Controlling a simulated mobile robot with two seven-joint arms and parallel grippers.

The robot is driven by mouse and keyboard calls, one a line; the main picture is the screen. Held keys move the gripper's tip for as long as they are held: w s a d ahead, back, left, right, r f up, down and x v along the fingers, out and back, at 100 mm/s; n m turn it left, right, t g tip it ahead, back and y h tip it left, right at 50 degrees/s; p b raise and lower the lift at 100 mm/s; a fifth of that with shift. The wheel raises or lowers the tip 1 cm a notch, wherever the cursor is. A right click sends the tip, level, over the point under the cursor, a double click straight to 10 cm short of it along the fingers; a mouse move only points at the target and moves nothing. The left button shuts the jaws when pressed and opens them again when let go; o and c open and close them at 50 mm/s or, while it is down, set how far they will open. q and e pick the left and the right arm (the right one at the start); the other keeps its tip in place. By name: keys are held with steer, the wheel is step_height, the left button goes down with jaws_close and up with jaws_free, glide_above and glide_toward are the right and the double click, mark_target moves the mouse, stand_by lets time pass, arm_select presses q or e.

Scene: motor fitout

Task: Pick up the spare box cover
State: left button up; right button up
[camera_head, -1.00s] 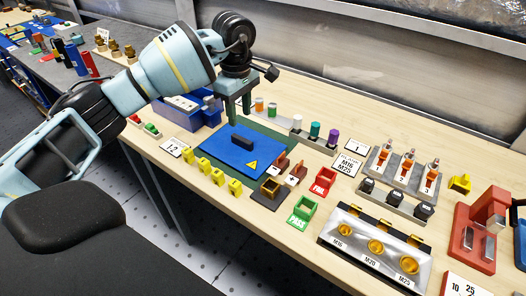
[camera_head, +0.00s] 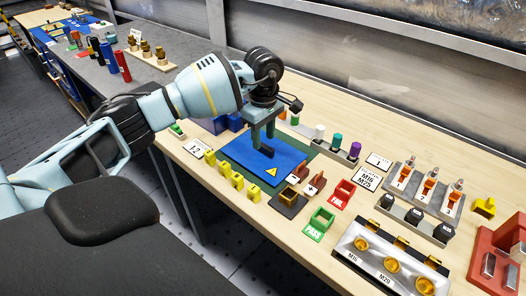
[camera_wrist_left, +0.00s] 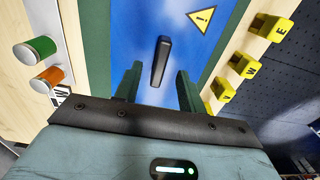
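The spare box cover is a flat blue plate (camera_head: 243,158) with a dark bar handle (camera_head: 266,154) on top and a yellow warning triangle. It lies on a green mat (camera_head: 312,152) on the wooden bench. My left gripper (camera_head: 263,144) is above the plate close to the handle, fingers pointing down, and partly hides the cover. In the left wrist view the blue plate (camera_wrist_left: 215,48) and the black handle (camera_wrist_left: 160,62) show beyond the two fingers (camera_wrist_left: 158,88), which are apart with nothing between their tips. My right gripper is not in view.
Yellow lettered blocks (camera_head: 238,180) line the cover's near side. A blue box (camera_head: 213,124) stands behind my arm. Colored cylinders (camera_head: 337,139) stand behind the cover. Green PASS (camera_head: 319,224) and red FAIL (camera_head: 342,192) bins and a gland rack (camera_head: 385,262) lie to the right.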

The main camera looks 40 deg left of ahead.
arm_select(q)
steer(key=shift+f, duration=1.1)
jaws_close()
